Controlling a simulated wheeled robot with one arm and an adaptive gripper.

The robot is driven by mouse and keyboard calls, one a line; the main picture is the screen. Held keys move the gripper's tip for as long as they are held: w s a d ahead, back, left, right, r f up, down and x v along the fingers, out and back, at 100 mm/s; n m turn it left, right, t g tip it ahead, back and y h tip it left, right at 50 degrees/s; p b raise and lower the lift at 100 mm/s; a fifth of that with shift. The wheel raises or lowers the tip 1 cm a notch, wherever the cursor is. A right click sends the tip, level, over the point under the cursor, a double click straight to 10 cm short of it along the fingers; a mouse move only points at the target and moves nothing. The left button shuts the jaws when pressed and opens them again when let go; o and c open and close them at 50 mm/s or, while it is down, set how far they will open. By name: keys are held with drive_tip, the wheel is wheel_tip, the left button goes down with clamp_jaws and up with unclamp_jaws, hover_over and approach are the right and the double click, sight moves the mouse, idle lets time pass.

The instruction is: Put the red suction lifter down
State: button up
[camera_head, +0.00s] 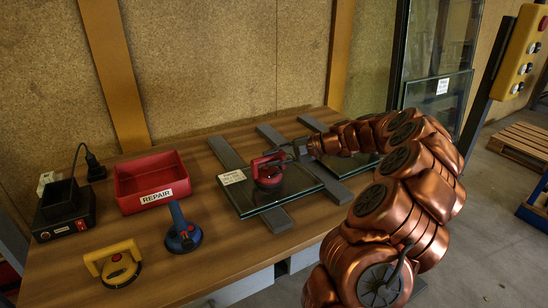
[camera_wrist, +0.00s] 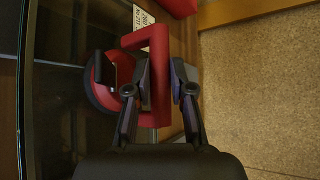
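The red suction lifter (camera_head: 268,172) is over the near part of the glass pane (camera_head: 258,200), beside a white label (camera_head: 232,177). I cannot tell whether its cup touches the glass. My gripper (camera_head: 290,152) reaches it from the right. In the wrist view, my gripper (camera_wrist: 160,90) has a finger on each side of the lifter's red handle (camera_wrist: 158,60), and the pads appear closed against it. The lifter's round cup (camera_wrist: 98,85) shows left of the handle, partly hidden by a finger.
A red REPAIR bin (camera_head: 152,180), a yellow lifter (camera_head: 117,264), a blue lifter (camera_head: 183,232) and a black device (camera_head: 64,209) stand on the wooden table (camera_head: 220,258). Grey bars (camera_head: 277,219) lie under the glass. Bare table lies between the blue lifter and the glass.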

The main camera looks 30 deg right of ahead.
drive_tip(key=o, duration=0.4)
drive_tip(key=shift+o, duration=0.2)
drive_tip(key=shift+r, duration=0.15)
drive_tip(key=v, duration=1.2)
